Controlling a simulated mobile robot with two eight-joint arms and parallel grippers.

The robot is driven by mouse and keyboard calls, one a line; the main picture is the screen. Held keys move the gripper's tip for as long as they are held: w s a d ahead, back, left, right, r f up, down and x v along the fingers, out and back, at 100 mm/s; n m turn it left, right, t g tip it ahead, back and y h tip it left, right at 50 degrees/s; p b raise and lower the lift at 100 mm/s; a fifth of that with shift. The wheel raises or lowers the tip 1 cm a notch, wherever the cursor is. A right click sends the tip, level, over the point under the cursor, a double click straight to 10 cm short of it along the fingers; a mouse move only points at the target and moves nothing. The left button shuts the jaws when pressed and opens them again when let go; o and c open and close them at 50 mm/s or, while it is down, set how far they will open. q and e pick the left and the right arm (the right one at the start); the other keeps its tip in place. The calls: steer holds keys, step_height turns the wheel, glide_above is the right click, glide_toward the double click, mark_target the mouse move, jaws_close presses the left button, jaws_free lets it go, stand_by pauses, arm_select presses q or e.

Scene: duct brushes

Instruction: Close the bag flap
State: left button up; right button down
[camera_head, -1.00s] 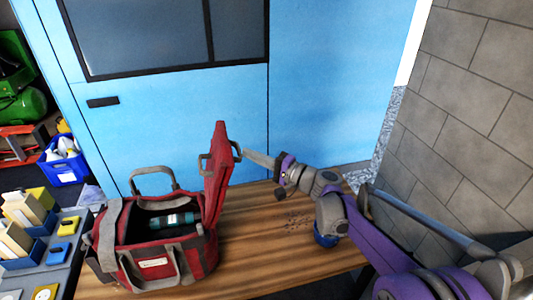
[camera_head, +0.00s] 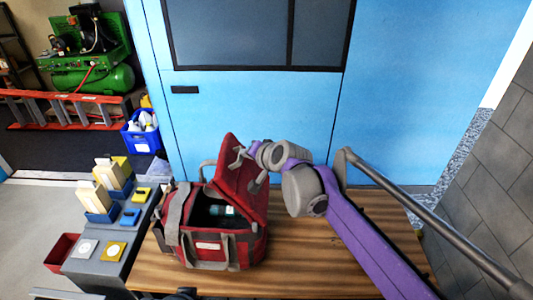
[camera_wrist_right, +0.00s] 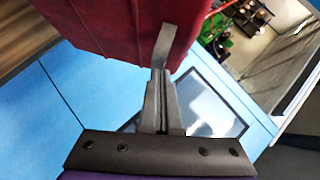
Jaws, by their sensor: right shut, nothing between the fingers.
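The red and grey bag (camera_head: 216,258) stands on the wooden table, its top still partly uncovered. Its red flap (camera_head: 232,182) is hinged at the right side and leans left over the opening, with its upper edge raised. A teal cylinder (camera_head: 222,210) shows inside the bag. My right gripper (camera_head: 243,158) is at the flap's upper outer side, near a grey strap handle. In the right wrist view, the shut fingers (camera_wrist_right: 164,68) are close against the red flap (camera_wrist_right: 120,25); exact contact is unclear.
The wooden table (camera_head: 330,262) is clear right of the bag. A grey bench (camera_head: 103,250) with yellow and blue boxes stands at left. Behind are a blue wall (camera_head: 400,90), a blue crate (camera_head: 140,138) and an orange ladder (camera_head: 70,108). A grey block wall is at right.

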steer(key=a+f+n+h, duration=0.4)
steer(key=a+f+h, duration=0.4)
steer(key=a+f, duration=0.6)
steer(key=shift+s+a+f+g+p, duration=0.2)
steer(key=shift+a+g+p, duration=0.15)
steer(key=shift+a, duration=1.45)
steer(key=shift+f, duration=0.1)
